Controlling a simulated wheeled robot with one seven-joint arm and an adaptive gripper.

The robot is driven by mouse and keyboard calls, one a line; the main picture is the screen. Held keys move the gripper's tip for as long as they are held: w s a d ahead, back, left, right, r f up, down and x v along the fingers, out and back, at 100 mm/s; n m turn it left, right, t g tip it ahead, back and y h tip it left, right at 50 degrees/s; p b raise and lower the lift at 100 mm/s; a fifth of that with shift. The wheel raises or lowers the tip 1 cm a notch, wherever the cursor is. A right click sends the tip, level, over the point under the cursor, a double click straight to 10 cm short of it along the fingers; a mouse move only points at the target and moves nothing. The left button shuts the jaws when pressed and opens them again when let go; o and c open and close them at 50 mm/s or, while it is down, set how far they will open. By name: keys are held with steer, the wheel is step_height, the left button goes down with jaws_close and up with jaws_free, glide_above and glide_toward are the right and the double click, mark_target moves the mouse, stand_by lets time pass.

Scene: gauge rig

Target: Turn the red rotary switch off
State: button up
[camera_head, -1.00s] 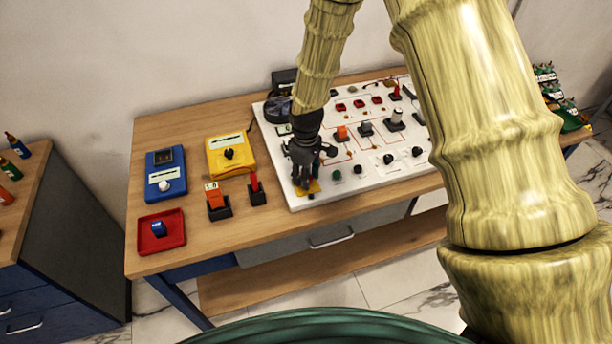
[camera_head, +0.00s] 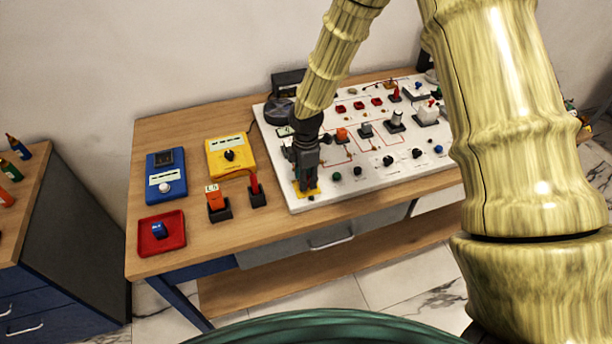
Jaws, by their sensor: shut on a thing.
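My gripper (camera_head: 307,187) points down at the front left corner of the white panel (camera_head: 340,184). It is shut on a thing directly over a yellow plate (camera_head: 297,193). The fingers cover nearly all of what they hold. It is where a rotary switch on that plate stands, but its red colour and its setting are hidden. Only edges of the yellow plate show around the fingertips.
Bare wood lies in front.

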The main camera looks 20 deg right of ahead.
steer(key=shift+n, duration=0.5)
steer(key=o, duration=1)
steer(key=shift+o, duration=0.2)
step_height(320, 180, up, 12)
steer(key=shift+d, duration=0.1)
stand_by(0.4)
